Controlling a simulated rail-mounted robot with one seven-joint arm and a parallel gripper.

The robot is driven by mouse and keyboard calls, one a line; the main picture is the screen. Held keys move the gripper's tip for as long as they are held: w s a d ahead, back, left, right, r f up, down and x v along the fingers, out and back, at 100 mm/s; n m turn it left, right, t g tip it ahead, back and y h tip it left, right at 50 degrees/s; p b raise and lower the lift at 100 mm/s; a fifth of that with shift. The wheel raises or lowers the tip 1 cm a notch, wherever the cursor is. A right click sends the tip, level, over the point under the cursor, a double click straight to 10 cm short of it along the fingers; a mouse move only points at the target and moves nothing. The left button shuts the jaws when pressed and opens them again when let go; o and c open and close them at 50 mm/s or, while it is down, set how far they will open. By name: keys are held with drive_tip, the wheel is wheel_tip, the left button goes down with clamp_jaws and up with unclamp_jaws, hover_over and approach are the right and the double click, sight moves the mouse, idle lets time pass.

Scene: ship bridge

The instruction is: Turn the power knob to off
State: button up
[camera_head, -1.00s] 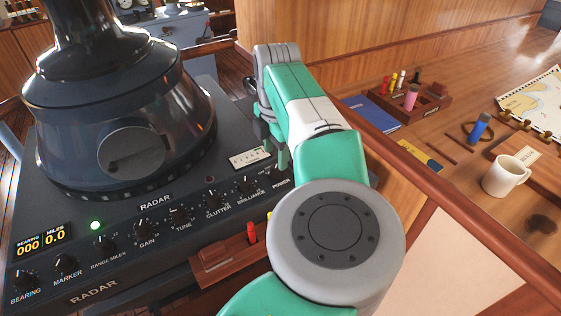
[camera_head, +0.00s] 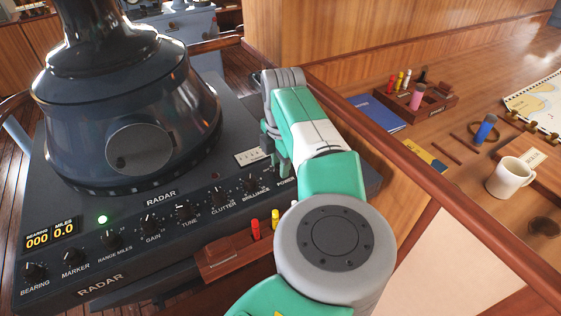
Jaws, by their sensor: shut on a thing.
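The radar console (camera_head: 160,225) stands at the left with a row of black knobs along its sloped front. The power label (camera_head: 286,182) is partly visible at the right end of that row. My gripper (camera_head: 281,166) points down at the power knob's place, just above the label. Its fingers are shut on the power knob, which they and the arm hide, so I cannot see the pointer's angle. The brilliance knob (camera_head: 250,182) is just left of my gripper. A green light (camera_head: 102,219) is lit on the console.
A wooden holder (camera_head: 222,257) with red and yellow pens is below the console front, close to my arm. A wooden rail (camera_head: 400,150) divides it from the chart table at right, with a mug (camera_head: 509,177), a blue book (camera_head: 376,112) and a pen tray (camera_head: 432,104).

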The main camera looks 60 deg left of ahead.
drive_tip(key=n+p, duration=0.1)
drive_tip(key=n, duration=0.3)
drive_tip(key=shift+r, duration=0.1)
drive_tip(key=n, duration=0.5)
drive_tip(key=shift+w, duration=0.1)
drive_tip(key=n, duration=0.4)
drive_tip(key=shift+g+p, duration=0.3)
drive_tip(key=shift+p, duration=0.1)
drive_tip(key=n, duration=0.4)
drive_tip(key=shift+h, duration=0.3)
drive_tip(key=shift+n, duration=0.5)
drive_tip(key=o, duration=1)
drive_tip(key=shift+a, duration=0.1)
